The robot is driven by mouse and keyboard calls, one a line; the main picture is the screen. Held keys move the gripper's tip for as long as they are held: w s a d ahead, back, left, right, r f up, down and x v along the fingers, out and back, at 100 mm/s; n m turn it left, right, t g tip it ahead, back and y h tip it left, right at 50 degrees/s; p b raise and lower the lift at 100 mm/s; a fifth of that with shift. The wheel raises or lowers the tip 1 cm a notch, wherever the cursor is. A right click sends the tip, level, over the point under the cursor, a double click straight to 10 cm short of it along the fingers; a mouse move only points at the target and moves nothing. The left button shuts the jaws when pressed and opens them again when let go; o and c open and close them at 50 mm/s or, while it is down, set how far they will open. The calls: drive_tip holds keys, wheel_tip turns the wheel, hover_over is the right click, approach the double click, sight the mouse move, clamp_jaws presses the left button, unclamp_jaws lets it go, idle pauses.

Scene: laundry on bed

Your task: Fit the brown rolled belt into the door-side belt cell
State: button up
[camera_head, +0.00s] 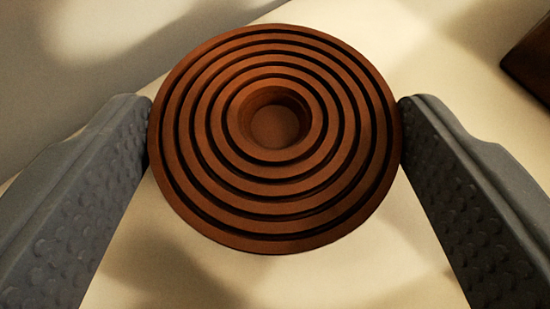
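The brown rolled belt (275,205) is a round coil of rings with a round hollow in the middle. It fills the centre of the view, its flat face towards the camera. My gripper (275,105) has one grey, studded finger on each side of the coil. Both fingertips meet the coil's left and right edges, so the gripper is shut on the belt. Whether the belt is clear of the pale surface beneath cannot be told for certain. No belt cell can be made out in this view.
A pale cream surface (360,270) with soft shadows lies behind and below the belt. A greyish area (60,70) fills the upper left, beyond a slanting edge. A dark brown object (532,62) is cut off at the right edge.

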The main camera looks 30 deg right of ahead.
drive_tip(key=o, duration=0.4)
drive_tip(key=b+v, duration=0.2)
drive_tip(key=v, duration=1)
